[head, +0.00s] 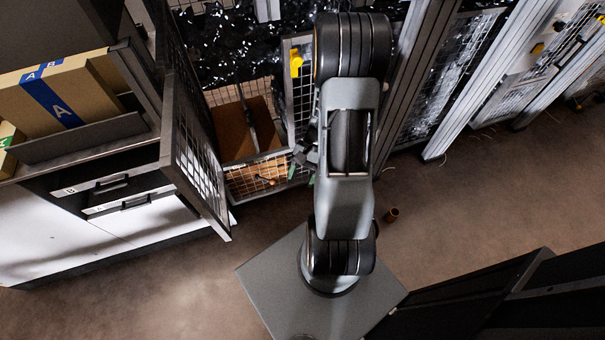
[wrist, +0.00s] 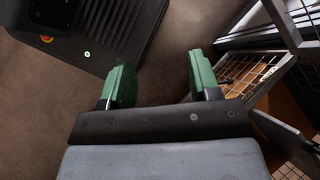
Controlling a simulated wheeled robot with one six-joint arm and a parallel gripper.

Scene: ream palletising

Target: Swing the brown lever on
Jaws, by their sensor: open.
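I cannot make out the brown lever for certain in either view. A small orange-brown piece (head: 266,181) shows behind the wire mesh of a low bin, too small to tell what it is. My gripper (wrist: 161,78) is open, with two green fingers apart and nothing between them but brown floor. In the head view my gripper (head: 301,174) is mostly hidden by my arm, and its green tips show beside the right side of the bin.
The wire-mesh bin (head: 243,160) stands left of my arm; its mesh also shows at right in the wrist view (wrist: 250,72). An open mesh door (head: 200,160), drawers (head: 120,190) and boxes (head: 60,98) are at left.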

